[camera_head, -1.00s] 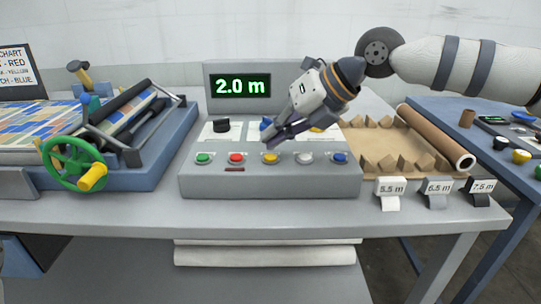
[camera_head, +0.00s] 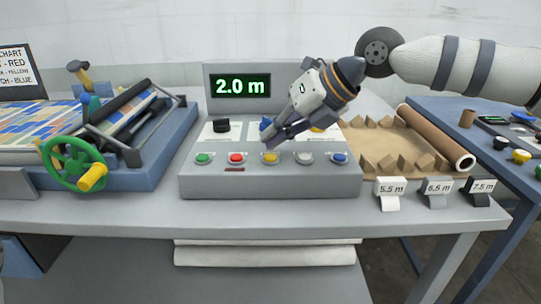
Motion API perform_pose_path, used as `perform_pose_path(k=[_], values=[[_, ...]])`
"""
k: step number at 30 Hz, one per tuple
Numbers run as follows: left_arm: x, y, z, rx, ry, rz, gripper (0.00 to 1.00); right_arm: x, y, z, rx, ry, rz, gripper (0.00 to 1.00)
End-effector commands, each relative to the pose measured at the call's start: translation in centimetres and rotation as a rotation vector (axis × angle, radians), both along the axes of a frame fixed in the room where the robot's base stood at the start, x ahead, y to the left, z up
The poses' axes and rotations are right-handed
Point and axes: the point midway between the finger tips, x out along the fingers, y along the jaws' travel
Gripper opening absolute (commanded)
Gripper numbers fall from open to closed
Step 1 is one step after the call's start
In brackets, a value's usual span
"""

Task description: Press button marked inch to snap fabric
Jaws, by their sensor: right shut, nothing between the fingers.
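The grey control panel (camera_head: 270,186) stands in the middle of the table. Its front row holds a green button (camera_head: 204,158), a red button (camera_head: 236,158), a yellow button (camera_head: 270,158), a white button (camera_head: 305,158) and a blue button (camera_head: 339,158). I cannot read an inch label on any of them. My right gripper (camera_head: 268,142) is shut and empty, its fingertips just above and behind the yellow button; I cannot tell whether they touch the panel. It partly hides the rear controls. The display (camera_head: 240,86) reads 2.0 m. My left gripper is not in view.
A blue-framed press with a green handwheel (camera_head: 70,165) stands at left. At right are a cardboard tray with a brown roll (camera_head: 437,138) and tags reading 5.5 m (camera_head: 390,188), 6.5 m and 7.5 m. A black knob (camera_head: 221,125) sits at the panel's rear left.

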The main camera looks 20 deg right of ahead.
Motion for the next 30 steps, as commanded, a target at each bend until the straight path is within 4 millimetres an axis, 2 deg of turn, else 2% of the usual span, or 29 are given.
perform_pose_path(k=[30], values=[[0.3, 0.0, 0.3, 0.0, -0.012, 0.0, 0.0, 0.0, 0.0, -1.3, -0.001, 0.001, 0.0, 0.0]])
